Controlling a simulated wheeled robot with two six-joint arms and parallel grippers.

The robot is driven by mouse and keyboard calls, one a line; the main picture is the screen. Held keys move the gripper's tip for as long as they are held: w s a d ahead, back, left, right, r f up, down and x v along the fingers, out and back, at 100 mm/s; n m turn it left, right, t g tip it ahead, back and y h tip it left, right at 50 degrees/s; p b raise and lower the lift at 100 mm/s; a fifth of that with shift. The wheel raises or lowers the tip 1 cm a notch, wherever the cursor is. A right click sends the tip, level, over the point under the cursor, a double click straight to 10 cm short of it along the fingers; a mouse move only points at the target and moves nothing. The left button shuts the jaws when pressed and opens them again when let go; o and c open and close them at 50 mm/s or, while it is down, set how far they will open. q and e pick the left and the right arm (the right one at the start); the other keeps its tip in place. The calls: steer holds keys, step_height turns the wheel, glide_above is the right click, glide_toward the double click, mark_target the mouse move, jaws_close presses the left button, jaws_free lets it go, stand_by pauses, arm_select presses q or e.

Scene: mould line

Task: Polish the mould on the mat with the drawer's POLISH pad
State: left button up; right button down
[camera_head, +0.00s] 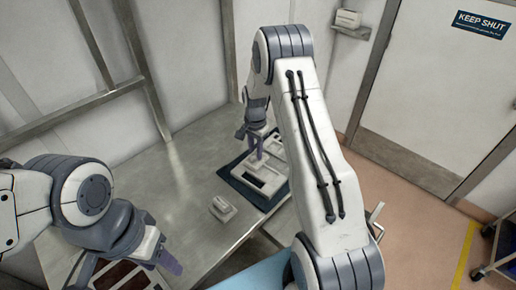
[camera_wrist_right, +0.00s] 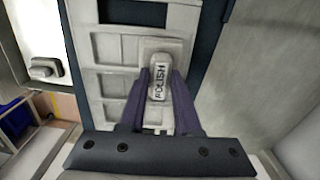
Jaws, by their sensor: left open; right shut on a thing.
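The mould (camera_head: 265,180) is a pale block with several recesses, lying on the dark blue mat (camera_head: 238,183) on the metal bench. It also fills much of the right wrist view (camera_wrist_right: 112,85). My right gripper (camera_head: 256,154) is over the mould and shut on the pad marked POLISH (camera_wrist_right: 158,78). The pad is between the purple fingers, lettering up, over the mould's face; I cannot tell whether it touches. My left gripper (camera_head: 168,262) is open and empty, low at the left near the bench front. The drawer cannot be made out clearly behind my right arm.
A small grey block (camera_head: 222,208) stands on the bench left of the mat. A tray with dark brown sections (camera_head: 118,277) lies at the lower left. A light blue surface (camera_head: 262,272) is at the bench front. The bench's left middle is clear.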

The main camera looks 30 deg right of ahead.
steer(key=shift+s+a+r, duration=0.1)
steer(key=shift+s+a, duration=0.15)
steer(key=shift+a, duration=0.35)
step_height(320, 180, up, 8)
steer(key=p, duration=0.5)
steer(key=shift+p, duration=0.4)
